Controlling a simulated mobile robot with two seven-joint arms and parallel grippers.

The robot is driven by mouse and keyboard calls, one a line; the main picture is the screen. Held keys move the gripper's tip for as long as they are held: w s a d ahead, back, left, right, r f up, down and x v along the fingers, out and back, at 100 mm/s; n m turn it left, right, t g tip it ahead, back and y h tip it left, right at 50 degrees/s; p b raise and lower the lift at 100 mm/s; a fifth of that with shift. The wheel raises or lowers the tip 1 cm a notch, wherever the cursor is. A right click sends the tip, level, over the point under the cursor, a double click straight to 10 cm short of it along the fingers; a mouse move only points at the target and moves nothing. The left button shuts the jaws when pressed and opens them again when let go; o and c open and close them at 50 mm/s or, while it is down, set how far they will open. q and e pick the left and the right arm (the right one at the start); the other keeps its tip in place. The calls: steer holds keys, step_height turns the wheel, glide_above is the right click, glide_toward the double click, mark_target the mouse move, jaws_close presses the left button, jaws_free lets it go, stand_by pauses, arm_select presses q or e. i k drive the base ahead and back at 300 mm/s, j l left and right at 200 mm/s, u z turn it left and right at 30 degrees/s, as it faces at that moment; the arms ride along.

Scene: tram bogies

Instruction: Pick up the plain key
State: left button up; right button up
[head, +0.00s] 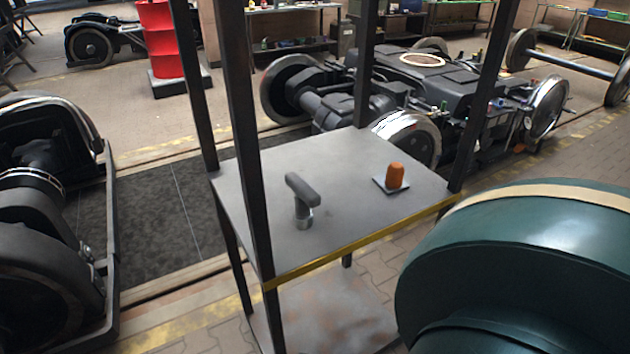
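A dark grey T-shaped key (302,198) stands upright on the grey shelf top (345,160), left of its middle. Its crossbar handle is on top and its short, shiny metal socket end is down on the surface. It carries no visible marking or coloured part. I take it for the plain key; no other key shows on the shelf. Neither of my grippers is in view.
An orange rounded block (395,176) on a small pale plate stands right of the key. Dark upright posts (248,130) frame the shelf, which has a yellow front edge. A large green rounded housing (530,260) fills the lower right. Bogies (420,80) stand behind.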

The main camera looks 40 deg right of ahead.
mark_target(306, 198)
steer(key=i+z, duration=0.15)
steer(key=z, duration=0.25)
steer(key=i+j+z, duration=0.1)
steer(key=z, duration=0.25)
steer(key=i+j+z, duration=0.1)
steer(key=j+z, duration=0.15)
steer(key=z, duration=0.15)
steer(key=i+j+z, duration=0.1)
steer(key=z, duration=0.25)
